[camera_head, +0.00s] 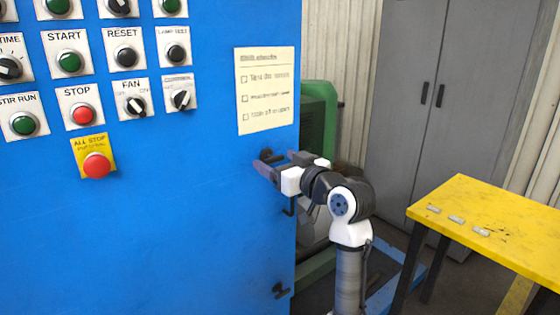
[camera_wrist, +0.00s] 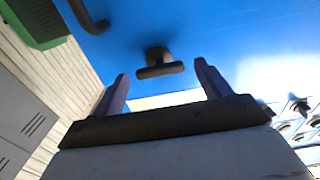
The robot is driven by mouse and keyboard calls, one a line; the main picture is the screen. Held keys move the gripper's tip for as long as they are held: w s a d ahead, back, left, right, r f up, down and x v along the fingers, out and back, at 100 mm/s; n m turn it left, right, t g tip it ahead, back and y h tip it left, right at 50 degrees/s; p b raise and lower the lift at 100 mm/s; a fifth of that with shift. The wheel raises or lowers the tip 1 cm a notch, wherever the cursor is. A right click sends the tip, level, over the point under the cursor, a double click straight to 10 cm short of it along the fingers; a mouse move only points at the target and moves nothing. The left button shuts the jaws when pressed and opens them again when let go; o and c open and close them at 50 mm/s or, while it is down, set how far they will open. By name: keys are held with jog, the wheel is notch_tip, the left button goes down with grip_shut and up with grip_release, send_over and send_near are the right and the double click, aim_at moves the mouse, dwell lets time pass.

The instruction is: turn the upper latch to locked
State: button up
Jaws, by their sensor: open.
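The upper latch (camera_head: 267,154) is a small dark knob with a crossbar near the right edge of the blue cabinet front. In the wrist view the latch (camera_wrist: 158,64) stands out from the blue face, its bar nearly level in that picture. My gripper (camera_head: 275,162) is at the latch, partly covering it in the head view. In the wrist view my gripper (camera_wrist: 160,72) is open, one finger on each side of the latch with gaps between. It holds nothing. I cannot tell the latch's locked direction from these frames.
A lower dark latch (camera_head: 281,291) sits near the cabinet's bottom right edge. A black curved handle (camera_head: 289,208) is just below my gripper. Buttons and an all-stop button (camera_head: 96,165) are at left. A yellow table (camera_head: 500,215) stands at right, grey lockers (camera_head: 405,90) behind.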

jog(key=c, duration=1)
jog(key=shift+f+n+b, duration=0.1)
jog(key=shift+n+b, duration=0.3)
jog(key=shift+b, duration=0.15)
jog(key=n+b, duration=0.2)
jog(key=b, duration=0.1)
jog(key=shift+f+n, duration=0.15)
jog(key=shift+n, duration=0.25)
jog(key=n+b, duration=0.4)
jog(key=n, duration=0.1)
jog(key=shift+s+a+n, duration=0.1)
jog(key=shift+n, duration=0.2)
jog(key=n+b, duration=0.3)
jog(key=n, duration=0.2)
jog(key=shift+b, duration=0.35)
jog(key=shift+n+b, duration=0.7)
jog(key=shift+n, duration=1.1)
